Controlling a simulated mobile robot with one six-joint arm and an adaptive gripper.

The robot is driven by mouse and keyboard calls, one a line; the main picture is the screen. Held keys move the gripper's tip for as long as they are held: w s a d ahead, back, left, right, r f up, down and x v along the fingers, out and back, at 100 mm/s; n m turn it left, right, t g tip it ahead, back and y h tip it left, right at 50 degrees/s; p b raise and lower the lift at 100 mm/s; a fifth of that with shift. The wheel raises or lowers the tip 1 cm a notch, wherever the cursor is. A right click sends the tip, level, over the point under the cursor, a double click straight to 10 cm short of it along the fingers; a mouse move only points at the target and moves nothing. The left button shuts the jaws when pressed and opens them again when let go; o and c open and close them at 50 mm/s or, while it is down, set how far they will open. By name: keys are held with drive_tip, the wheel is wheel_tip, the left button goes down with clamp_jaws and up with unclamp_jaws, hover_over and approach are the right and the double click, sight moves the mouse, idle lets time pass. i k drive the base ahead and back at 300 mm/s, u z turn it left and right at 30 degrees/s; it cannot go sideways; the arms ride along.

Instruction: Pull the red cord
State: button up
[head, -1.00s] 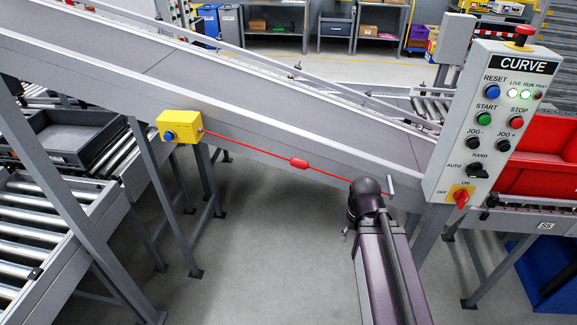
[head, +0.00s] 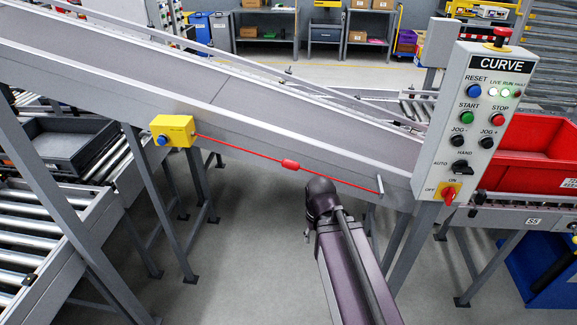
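The red cord (head: 236,149) runs along the side of the sloping conveyor in the head view. It goes from a yellow switch box (head: 175,131) with a blue button, at the left, down to a grey post (head: 380,186) at the right. A thicker red grip piece (head: 290,165) sits near the middle of the cord. My dark arm reaches up from the bottom, its rounded joint just below the right part of the cord. The cord looks straight. My gripper is not visible in this view.
A control panel (head: 474,130) labelled CURVE stands at the right, beside a red bin (head: 540,150). Roller conveyors (head: 40,225) and a grey tray (head: 68,147) lie at the left. Metal support legs (head: 155,205) stand under the conveyor. The floor (head: 240,260) below the cord is clear.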

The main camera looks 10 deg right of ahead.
sight(290, 164)
drive_tip(key=u, duration=0.15)
drive_tip(key=k, duration=0.85)
drive_tip(key=z, duration=0.55)
